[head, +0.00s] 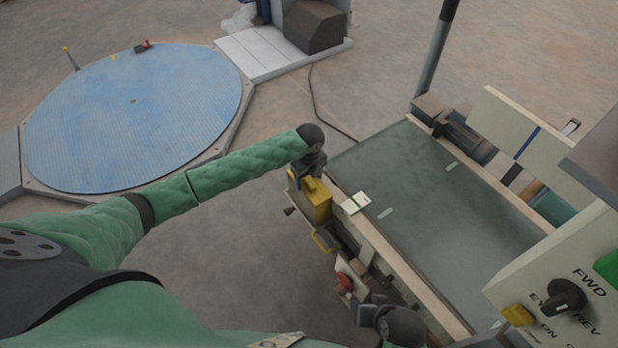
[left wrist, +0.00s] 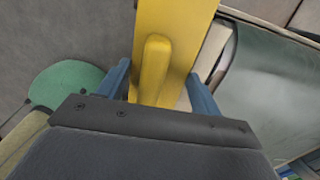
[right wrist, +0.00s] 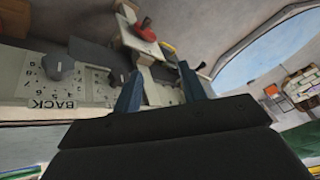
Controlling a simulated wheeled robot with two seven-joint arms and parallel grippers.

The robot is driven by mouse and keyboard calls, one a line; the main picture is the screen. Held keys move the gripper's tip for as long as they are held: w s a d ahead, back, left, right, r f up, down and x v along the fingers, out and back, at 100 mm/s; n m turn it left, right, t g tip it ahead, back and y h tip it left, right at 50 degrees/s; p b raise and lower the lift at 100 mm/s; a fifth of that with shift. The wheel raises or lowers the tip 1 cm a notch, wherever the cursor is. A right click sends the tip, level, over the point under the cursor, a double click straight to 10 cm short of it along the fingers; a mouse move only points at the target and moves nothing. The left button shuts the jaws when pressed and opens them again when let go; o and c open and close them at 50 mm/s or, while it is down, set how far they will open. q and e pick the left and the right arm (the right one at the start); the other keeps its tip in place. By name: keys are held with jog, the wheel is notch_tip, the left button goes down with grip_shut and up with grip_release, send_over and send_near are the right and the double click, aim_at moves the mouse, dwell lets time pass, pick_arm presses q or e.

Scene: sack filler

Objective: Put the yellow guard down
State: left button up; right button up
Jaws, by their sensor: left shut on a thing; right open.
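The yellow guard (head: 318,208) is at the left side of the belt conveyor, near its far left corner. My left gripper (left wrist: 160,85) is shut on the guard's raised yellow grip, with one blue finger on each side. The guard's plate (left wrist: 190,18) reaches up out of the left wrist view. I cannot tell whether the guard touches the conveyor frame. My right gripper (right wrist: 160,88) is open, with nothing between its fingers. In the head view the right wrist is low, by the conveyor's near left side, and its fingers are hard to make out.
The conveyor's dark green belt (head: 430,200) is mostly bare, with small pale labels by its left edge. A red-topped part (head: 345,282) sits along that side. A control box (head: 560,290) with a FWD/REV knob is at right. A blue round turntable (head: 130,120) lies far left.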

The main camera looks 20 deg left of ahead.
pick_arm(q)
jog(key=shift+f, duration=0.1)
pick_arm(e)
jog(key=shift+w, duration=0.1)
pick_arm(q)
jog(key=o, duration=1.4)
pick_arm(e)
jog(key=shift+w+r, duration=0.2)
jog(key=shift+w, duration=0.15)
jog(key=shift+f, duration=0.1)
